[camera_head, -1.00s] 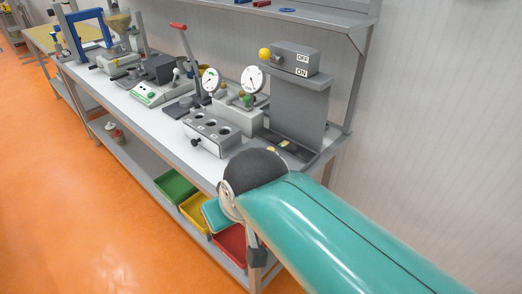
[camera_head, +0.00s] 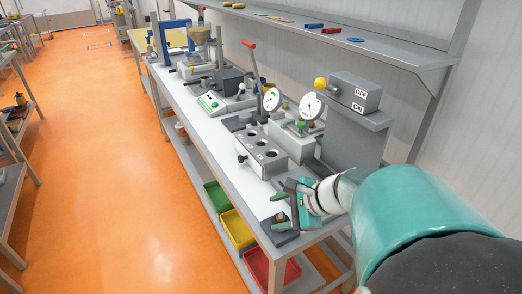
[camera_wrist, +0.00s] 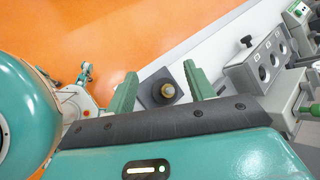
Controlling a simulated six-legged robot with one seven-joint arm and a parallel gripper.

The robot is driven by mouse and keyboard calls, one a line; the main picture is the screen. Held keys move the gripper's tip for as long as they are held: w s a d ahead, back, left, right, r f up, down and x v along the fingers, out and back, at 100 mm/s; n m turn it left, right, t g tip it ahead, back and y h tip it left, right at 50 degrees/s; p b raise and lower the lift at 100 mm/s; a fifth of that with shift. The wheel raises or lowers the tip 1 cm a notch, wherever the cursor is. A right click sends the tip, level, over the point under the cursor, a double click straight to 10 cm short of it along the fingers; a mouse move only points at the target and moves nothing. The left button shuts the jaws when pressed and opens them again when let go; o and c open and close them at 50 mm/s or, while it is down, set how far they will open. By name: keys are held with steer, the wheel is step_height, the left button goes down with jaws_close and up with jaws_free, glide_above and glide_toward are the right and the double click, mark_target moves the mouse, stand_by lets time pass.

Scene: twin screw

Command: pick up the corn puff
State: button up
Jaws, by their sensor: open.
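A small round yellow-brown piece, which looks like the corn puff (camera_wrist: 168,91), sits on a dark square plate (camera_wrist: 153,98) near the bench's front edge. In the head view the corn puff (camera_head: 281,218) is small and partly crowded by my gripper. My gripper (camera_wrist: 160,70) is open, with its two green fingers on either side of the corn puff as seen from the wrist. Nothing is held between them. In the head view my gripper (camera_head: 291,205) is at the near end of the bench, just above the plate; whether it touches is unclear.
A grey block with round holes (camera_head: 262,153) stands behind the plate, with dial gauges and an ON/OFF switch post (camera_head: 352,125) beyond. Green, yellow and red bins (camera_head: 237,229) sit on the lower shelf. Orange floor is open to the left.

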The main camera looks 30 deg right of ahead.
steer(key=s+d+f+m+t+h, duration=0.1)
steer(key=d+f+m+t+h, duration=0.15)
steer(key=d+m, duration=0.6)
steer(key=s+d+f+m+t+h, duration=0.1)
steer(key=d+m+t+h, duration=0.2)
steer(key=d+m, duration=0.55)
steer(key=w+f, duration=0.1)
steer(key=w, duration=0.1)
steer(key=w+d+n, duration=0.1)
steer(key=w, duration=0.2)
steer(key=w+f+n, duration=0.1)
steer(key=w, duration=0.1)
steer(key=shift+w+d+f+y, duration=0.25)
steer(key=shift+d+f, duration=0.05)
steer(key=shift+d, duration=0.1)
steer(key=shift+d+r+x, duration=0.1)
steer(key=shift+x, duration=1.25)
steer(key=shift+d+r+x, duration=0.1)
steer(key=shift+x, duration=1.2)
steer(key=c, duration=0.8)
